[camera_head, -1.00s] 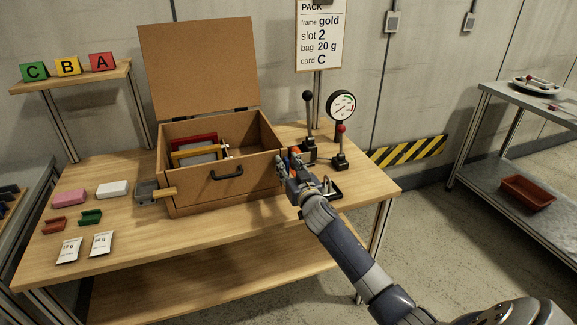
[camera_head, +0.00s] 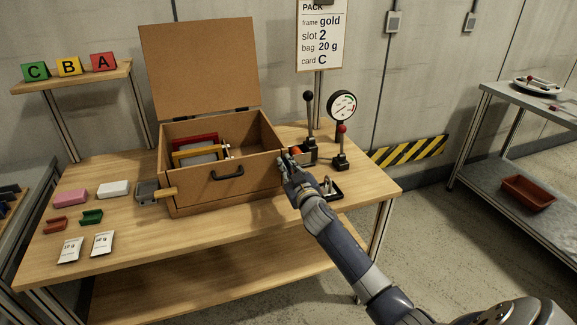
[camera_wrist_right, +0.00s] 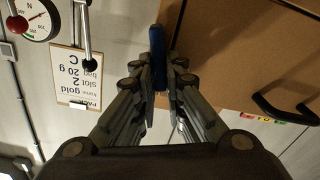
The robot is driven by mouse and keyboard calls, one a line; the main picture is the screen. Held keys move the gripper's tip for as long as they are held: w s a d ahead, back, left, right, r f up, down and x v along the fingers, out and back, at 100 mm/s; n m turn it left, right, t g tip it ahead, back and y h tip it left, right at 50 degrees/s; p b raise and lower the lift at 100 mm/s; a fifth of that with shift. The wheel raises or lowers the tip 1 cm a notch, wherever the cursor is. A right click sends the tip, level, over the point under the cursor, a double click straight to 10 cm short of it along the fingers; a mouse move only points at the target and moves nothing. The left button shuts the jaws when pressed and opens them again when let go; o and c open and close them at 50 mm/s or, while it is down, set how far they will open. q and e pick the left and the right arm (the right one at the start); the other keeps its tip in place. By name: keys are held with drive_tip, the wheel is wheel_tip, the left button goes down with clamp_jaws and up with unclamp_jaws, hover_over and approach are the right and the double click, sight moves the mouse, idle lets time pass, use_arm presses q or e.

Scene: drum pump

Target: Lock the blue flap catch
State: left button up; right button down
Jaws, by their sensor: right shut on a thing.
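The blue flap catch (camera_wrist_right: 158,45) shows in the right wrist view as a narrow blue bar beside the brown box wall. My right gripper (camera_wrist_right: 160,68) is shut on it, one finger on each side. In the head view my right gripper (camera_head: 287,164) is at the right front corner of the brown box (camera_head: 190,188), and the catch is hidden there behind the fingers. The box's lid (camera_head: 200,65) stands open at the back. My left gripper is not in view.
Behind my right gripper stand a black-knobbed lever (camera_head: 309,120), a gauge (camera_head: 341,105) and a red-knobbed lever (camera_head: 341,145). A small dark tray (camera_head: 334,192) lies beside my right wrist. Blocks and bags (camera_head: 103,243) lie on the table's left, with free tabletop in front of the box.

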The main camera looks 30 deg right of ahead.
drive_tip(key=shift+w+a+f+n+b, duration=0.1)
drive_tip(key=shift+a+f+n, duration=0.2)
drive_tip(key=shift+n, duration=2.1)
drive_tip(key=shift+s+a+f+n+b, duration=0.15)
drive_tip(key=shift+f+n, duration=0.2)
drive_tip(key=shift+n, duration=2.05)
drive_tip(key=shift+w+a+f+n+b, duration=0.1)
drive_tip(key=shift+w+a+f+n, duration=0.2)
drive_tip(key=shift+n, duration=2.1)
drive_tip(key=shift+s+d+f, duration=0.1)
drive_tip(key=shift+s, duration=0.05)
drive_tip(key=c, duration=1.7)
unclamp_jaws()
drive_tip(key=shift+o, duration=0.2)
drive_tip(key=v, duration=1.2)
